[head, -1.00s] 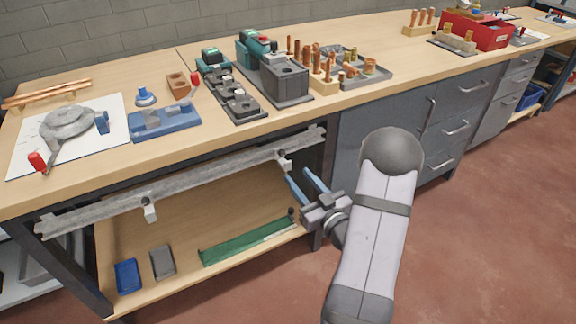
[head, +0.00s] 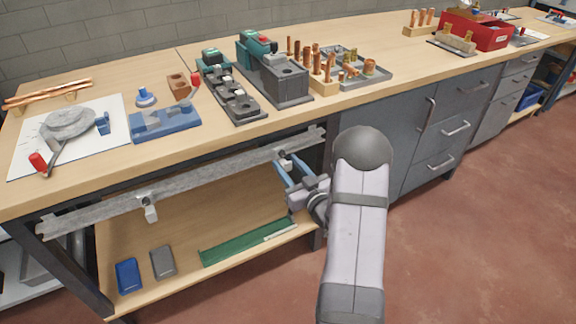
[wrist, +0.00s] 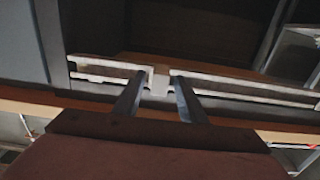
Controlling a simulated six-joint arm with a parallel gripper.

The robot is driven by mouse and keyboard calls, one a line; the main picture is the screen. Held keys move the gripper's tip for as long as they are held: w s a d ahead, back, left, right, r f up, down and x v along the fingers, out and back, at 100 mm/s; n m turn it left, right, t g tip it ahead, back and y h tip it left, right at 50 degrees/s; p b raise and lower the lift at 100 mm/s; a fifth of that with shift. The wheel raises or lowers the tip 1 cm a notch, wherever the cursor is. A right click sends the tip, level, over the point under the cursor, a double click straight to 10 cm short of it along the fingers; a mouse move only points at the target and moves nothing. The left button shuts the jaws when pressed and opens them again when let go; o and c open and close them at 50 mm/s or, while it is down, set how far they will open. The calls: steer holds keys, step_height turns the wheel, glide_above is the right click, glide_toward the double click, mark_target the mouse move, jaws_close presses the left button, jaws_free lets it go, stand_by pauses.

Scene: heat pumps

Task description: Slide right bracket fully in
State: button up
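The right bracket (head: 286,165) is a small pale clip with a dark knob on the long grey rail (head: 215,178) under the benchtop, near the rail's right end. My gripper (head: 286,156) has its two blue fingers on either side of this bracket, which is partly covered in the head view. In the wrist view the bracket (wrist: 159,84) shows between the two fingertips (wrist: 159,77), with a narrow gap on each side. The fingers are open; contact with the bracket cannot be made out. The left bracket (head: 150,208) sits further left on the rail.
Below the rail is a wooden shelf (head: 190,232) with a green strip (head: 228,245), a blue tray (head: 128,276) and a grey tray (head: 163,262). Grey drawers (head: 418,135) stand to the right. The benchtop (head: 150,82) above carries many parts.

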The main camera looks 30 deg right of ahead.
jaws_close()
steer(key=a+b, duration=0.1)
steer(key=a, duration=0.9)
steer(key=shift+a, duration=0.35)
jaws_free()
steer(key=shift+a, duration=0.1)
steer(key=shift+s, duration=0.1)
